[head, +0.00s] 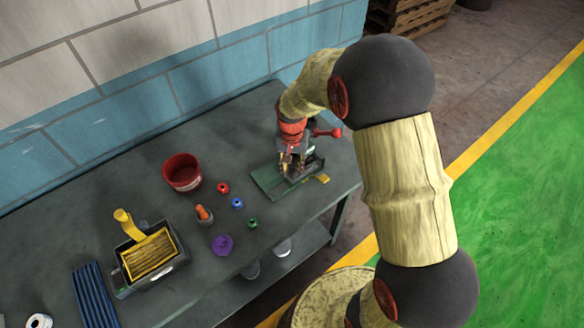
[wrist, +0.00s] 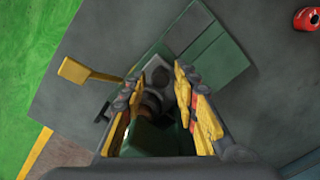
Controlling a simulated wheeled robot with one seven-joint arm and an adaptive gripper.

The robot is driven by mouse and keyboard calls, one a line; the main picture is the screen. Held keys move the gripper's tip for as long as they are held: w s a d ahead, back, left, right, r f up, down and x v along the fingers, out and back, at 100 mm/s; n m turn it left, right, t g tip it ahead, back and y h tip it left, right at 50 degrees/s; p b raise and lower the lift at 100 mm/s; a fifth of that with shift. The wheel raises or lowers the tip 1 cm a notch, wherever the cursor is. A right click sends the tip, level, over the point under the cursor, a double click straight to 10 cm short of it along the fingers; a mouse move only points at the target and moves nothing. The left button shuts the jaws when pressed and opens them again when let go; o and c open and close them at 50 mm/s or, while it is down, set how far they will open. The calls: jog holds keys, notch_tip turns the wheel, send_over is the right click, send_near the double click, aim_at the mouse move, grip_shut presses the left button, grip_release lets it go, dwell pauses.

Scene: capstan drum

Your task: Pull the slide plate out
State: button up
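A green flat plate (head: 268,182) lies at the right end of the grey table, under a dark grey device (head: 308,166). The plate also shows in the wrist view (wrist: 222,60), with seams across it. I cannot tell which part is the slide plate. A yellow tab (head: 322,179) sticks out from the device's front right; it shows at left in the wrist view (wrist: 74,71). My gripper (head: 291,164) points down over the device. In the wrist view my gripper (wrist: 155,95) is open, its fingers apart on either side of a grey and brown round part (wrist: 154,85). Contact is unclear.
A red ball knob (head: 335,132) is beside my wrist. A red bucket (head: 182,173), small red, blue and green rings (head: 237,203), an orange-topped piece (head: 203,214) and a purple piece (head: 222,244) stand to the left. A tiled wall (head: 150,100) is behind.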

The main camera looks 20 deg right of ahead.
jog(key=c, duration=0.6)
grip_shut()
